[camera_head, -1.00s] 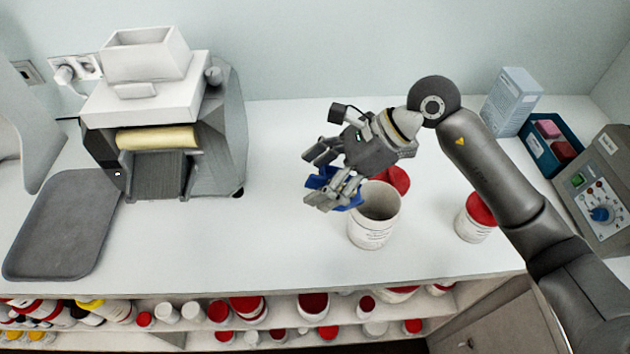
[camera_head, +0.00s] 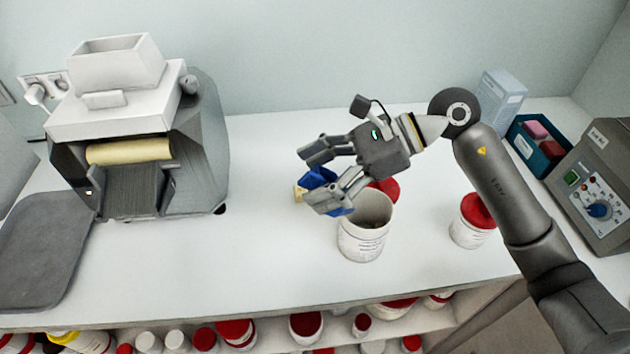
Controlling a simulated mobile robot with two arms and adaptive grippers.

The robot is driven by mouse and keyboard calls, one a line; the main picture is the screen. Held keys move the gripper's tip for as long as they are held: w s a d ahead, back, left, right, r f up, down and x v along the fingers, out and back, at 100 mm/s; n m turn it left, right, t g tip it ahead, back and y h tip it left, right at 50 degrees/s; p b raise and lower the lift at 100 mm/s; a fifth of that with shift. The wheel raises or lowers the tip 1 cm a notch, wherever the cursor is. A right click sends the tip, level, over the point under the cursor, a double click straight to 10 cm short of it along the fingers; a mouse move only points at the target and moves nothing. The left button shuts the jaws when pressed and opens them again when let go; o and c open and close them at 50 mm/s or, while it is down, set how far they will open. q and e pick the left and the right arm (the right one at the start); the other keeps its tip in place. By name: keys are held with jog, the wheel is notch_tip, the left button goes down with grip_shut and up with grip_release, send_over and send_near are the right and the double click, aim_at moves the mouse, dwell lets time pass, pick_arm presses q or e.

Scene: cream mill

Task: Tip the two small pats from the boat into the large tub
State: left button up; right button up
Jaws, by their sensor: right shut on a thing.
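The blue boat (camera_head: 318,178) is in the fingers of my right gripper (camera_head: 316,180), which is shut on it above the counter. The boat looks tilted, and much of it is hidden by the fingers. A pale cream piece (camera_head: 299,192), which looks like a pat, shows at its left end; I cannot make out a second one. The large white tub (camera_head: 362,242) stands open and upright just below and to the right of the boat. A little dark shading shows inside it, and its contents are unclear. My left gripper is not in view.
A red lid (camera_head: 386,188) lies behind the tub. A smaller red-lidded tub (camera_head: 471,226) stands to the right. A roller mill (camera_head: 140,150) and grey tray (camera_head: 40,250) are at left. A teal bin (camera_head: 535,150) and control box (camera_head: 598,195) are at right. Counter left of the tub is clear.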

jog(key=shift+d+r+y+b, duration=0.3)
jog(key=shift+d+y+b, duration=0.5)
jog(key=shift+b, duration=1.15)
jog(key=shift+d+r+y+b, duration=0.3)
jog(key=shift+d+y+b, duration=0.5)
jog(key=shift+b, duration=1.15)
jog(key=shift+a+r+y, duration=0.1)
jog(key=shift+a+y, duration=0.05)
jog(key=shift+y, duration=0.15)
jog(key=shift+r, duration=0.1)
jog(key=shift+r+p, duration=0.35)
jog(key=shift+r, duration=1.05)
jog(key=shift+r, duration=0.1)
jog(key=a+r+h+p, duration=0.1)
jog(key=h+p, duration=0.2)
jog(key=p, duration=0.2)
jog(key=r+h+p, duration=0.2)
jog(key=h+p, duration=0.1)
jog(key=p, duration=0.2)
jog(key=a+r+h+p, duration=0.1)
jog(key=r+h+p, duration=0.1)
jog(key=p, duration=0.3)
jog(key=shift+a+h, duration=0.35)
jog(key=shift+h, duration=0.55)
jog(key=shift+a+h+p, duration=0.15)
jog(key=shift+h+p, duration=0.55)
jog(key=shift+f, duration=0.1)
